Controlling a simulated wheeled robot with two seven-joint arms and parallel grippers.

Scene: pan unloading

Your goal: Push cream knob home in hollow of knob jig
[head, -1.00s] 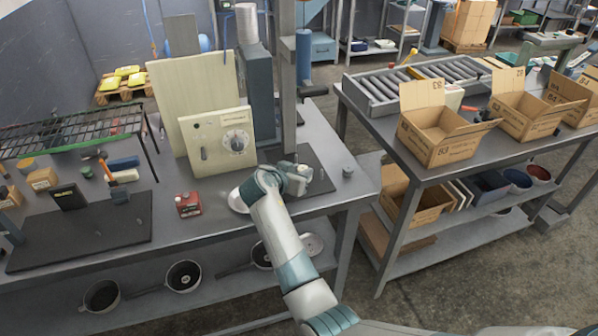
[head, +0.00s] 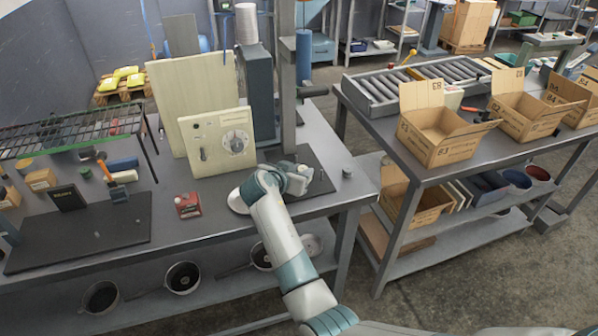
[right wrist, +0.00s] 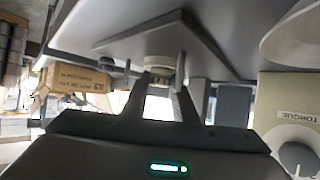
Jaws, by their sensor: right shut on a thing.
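My right gripper (head: 300,174) is low over the dark plate (head: 318,182) at the right end of the left bench. In the right wrist view its two fingers (right wrist: 164,95) are closed on a pale, round, ridged piece, which looks like the cream knob (right wrist: 164,68). The knob's far side is against or very close to the dark slab (right wrist: 135,38); I cannot tell whether it touches. I cannot make out the jig's hollow, and how deep the knob sits is hidden. My left gripper is not in view.
A cream panel with a dial (head: 236,142) stands behind the gripper, beside a grey column (head: 288,95). A small grey cylinder (head: 347,172) stands right.

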